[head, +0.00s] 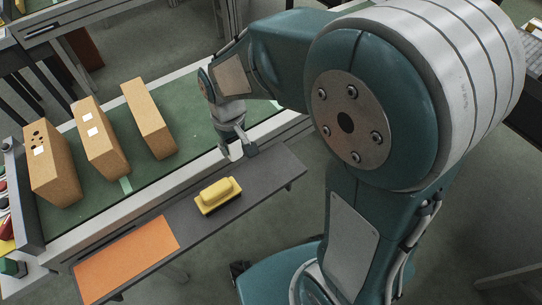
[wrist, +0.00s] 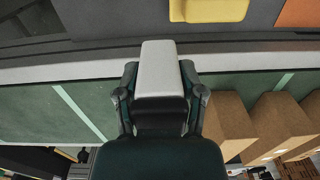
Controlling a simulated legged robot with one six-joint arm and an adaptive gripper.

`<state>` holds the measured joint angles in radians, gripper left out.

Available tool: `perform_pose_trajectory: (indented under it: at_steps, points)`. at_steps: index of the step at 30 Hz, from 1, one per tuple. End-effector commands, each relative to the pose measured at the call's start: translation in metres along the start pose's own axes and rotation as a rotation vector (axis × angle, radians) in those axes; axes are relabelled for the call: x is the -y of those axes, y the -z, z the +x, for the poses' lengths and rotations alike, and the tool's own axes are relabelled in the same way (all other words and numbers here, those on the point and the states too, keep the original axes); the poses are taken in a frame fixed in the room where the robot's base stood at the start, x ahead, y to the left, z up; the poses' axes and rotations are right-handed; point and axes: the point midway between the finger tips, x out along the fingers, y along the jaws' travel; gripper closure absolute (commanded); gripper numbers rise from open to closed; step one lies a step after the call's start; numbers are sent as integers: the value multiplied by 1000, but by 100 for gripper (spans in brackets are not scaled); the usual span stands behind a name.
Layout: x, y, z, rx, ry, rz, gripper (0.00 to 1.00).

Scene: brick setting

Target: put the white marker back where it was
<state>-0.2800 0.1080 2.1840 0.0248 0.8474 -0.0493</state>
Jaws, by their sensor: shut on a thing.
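The white marker (wrist: 162,68) is a pale block between the fingers of my gripper (wrist: 160,88) in the wrist view. My gripper is shut on it, and its far end sticks out beyond the fingertips. In the head view my gripper (head: 238,152) hangs over the edge between the green belt and the dark grey shelf, with a bit of the white marker (head: 235,149) showing at the fingers. I cannot tell whether the marker touches anything below.
The dark grey shelf (head: 270,178) bears a yellow block-shaped thing (head: 218,196) and an orange mat (head: 125,260). Three brown boxes (head: 149,120) stand on the green belt (head: 185,125), left of my gripper. The shelf's right end is bare.

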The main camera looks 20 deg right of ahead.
Motion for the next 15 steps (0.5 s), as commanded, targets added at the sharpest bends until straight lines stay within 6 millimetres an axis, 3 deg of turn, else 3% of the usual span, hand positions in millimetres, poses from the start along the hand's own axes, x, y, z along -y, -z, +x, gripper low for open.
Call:
perform_pose_trajectory:
  at_steps: [9,15]
  points:
    - [-64,-12,33,7,-1,6,79]
    - [-90,-18,65,5,-1,2,79]
